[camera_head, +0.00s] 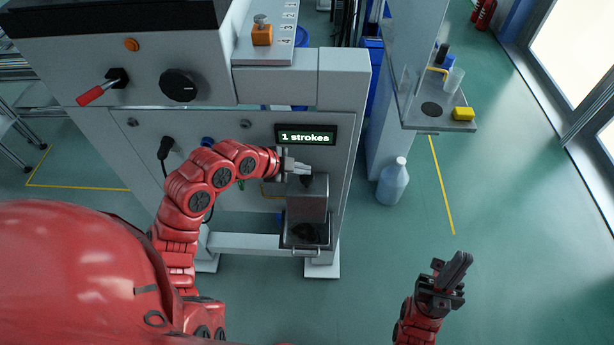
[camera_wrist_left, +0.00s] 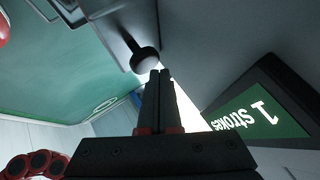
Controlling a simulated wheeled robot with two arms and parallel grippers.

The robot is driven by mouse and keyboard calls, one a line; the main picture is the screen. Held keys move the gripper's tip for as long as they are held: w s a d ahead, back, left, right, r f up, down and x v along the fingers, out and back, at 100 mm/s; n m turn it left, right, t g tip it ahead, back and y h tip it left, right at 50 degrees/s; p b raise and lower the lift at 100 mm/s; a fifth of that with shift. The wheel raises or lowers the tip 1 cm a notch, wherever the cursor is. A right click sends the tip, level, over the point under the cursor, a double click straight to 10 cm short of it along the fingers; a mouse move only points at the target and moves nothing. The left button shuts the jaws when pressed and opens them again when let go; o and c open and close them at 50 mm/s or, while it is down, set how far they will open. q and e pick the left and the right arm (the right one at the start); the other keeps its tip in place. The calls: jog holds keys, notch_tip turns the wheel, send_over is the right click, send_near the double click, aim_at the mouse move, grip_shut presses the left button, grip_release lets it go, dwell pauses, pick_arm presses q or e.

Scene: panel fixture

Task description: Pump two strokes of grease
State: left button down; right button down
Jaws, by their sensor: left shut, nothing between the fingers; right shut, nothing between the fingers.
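A grey grease pump box (camera_head: 308,203) stands out from the front of the panel, with a tray-like part (camera_head: 290,238) below it. A dark round knob on a stem shows at the fingertips in the left wrist view (camera_wrist_left: 145,59); I cannot tell if they touch it. The display (camera_head: 305,136) reads "1 strokes", and it also shows in the left wrist view (camera_wrist_left: 258,115). My left gripper (camera_head: 300,168) is shut and empty, just above the box; its fingers (camera_wrist_left: 160,75) are together. My right gripper (camera_head: 459,264) is shut and empty over open floor.
The panel carries a red lever (camera_head: 96,94), a black dial (camera_head: 180,85) and an orange block (camera_head: 262,34) on a numbered strip. A shelf (camera_head: 415,122) at right holds a yellow block (camera_head: 463,114) and small containers. A bluish jug (camera_head: 393,184) stands on the floor.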

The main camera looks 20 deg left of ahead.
aim_at(305, 177)
pick_arm(q)
jog(key=shift+f+b, duration=1.45)
jog(key=shift+f, duration=0.05)
dwell(1.2)
jog(key=shift+r, duration=0.1)
jog(key=shift+r+p, duration=0.6)
jog(key=shift+r, duration=1)
jog(key=shift+r+p, duration=1.2)
jog(key=shift+r, duration=1.35)
